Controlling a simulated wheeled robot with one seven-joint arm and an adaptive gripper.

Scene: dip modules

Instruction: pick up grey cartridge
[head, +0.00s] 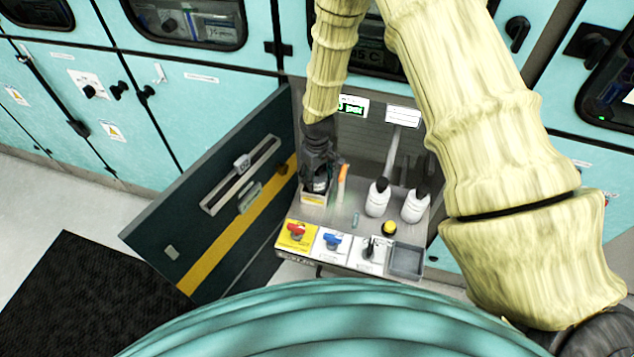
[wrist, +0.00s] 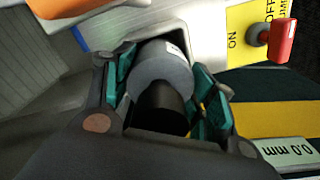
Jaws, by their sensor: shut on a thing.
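The grey cartridge (wrist: 165,68) shows in the wrist view as a grey cylinder with a darker end and a small white label. My gripper (wrist: 165,88) is shut on it, with a teal-padded finger on each side. In the head view my gripper (head: 318,178) points down at the back left of the grey shelf, over a small cream and yellow holder (head: 313,199). Whether the cartridge is clear of the holder cannot be told. My gripper hides most of the cartridge in the head view.
An orange-topped item (head: 343,173) stands close to the right of my gripper. Two white bottles (head: 378,200) (head: 415,206) stand further right. Red (head: 296,231), blue (head: 331,240) and black knobs line the front, beside a grey tray (head: 406,261). An open dark door (head: 190,238) flanks the left.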

